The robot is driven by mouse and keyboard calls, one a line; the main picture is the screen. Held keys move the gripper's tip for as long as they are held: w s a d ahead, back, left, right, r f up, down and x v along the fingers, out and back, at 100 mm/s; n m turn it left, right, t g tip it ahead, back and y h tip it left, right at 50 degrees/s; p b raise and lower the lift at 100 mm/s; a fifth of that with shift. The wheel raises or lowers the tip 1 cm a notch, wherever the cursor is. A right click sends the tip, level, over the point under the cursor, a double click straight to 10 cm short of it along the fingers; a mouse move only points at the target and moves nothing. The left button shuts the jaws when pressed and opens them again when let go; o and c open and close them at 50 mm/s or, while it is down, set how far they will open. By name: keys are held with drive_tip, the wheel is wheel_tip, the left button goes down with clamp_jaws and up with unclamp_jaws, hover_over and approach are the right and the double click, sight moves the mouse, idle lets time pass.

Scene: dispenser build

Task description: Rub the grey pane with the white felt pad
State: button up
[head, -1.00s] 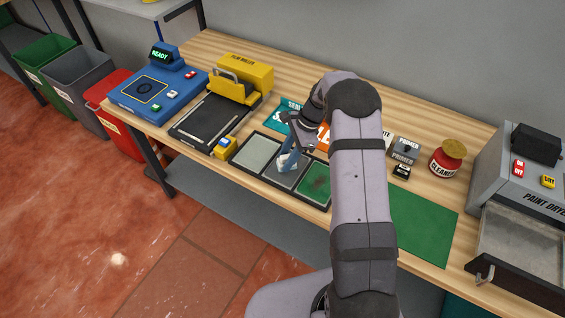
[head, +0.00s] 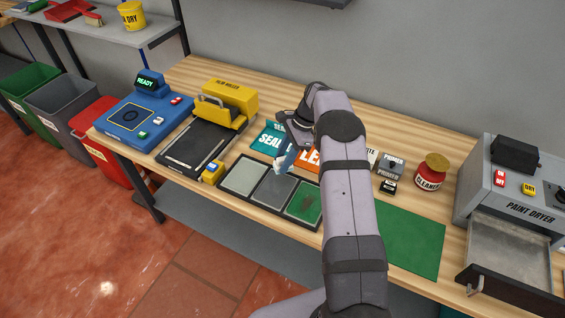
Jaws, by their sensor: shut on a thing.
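A black tray (head: 262,209) near the table's front edge holds three panes side by side. The left pane (head: 243,177) is pale grey, the middle grey pane (head: 273,190) is darker, and the right pane (head: 304,204) is green with a dark smudge. My gripper (head: 288,150) is shut on the white felt pad (head: 280,166), small and partly hidden below a blue part. The pad appears at the back edge of the middle pane in the picture, seemingly above it; I cannot tell the exact gap.
Label sheets (head: 269,140) lie behind the tray. A yellow film roller (head: 229,97) and blue READY station (head: 140,118) stand left. A green mat (head: 410,238), red cleaner jar (head: 431,172) and paint dryer (head: 515,190) are right.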

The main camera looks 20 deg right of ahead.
drive_tip(key=shift+r+p, duration=1.45)
drive_tip(key=shift+r, duration=0.8)
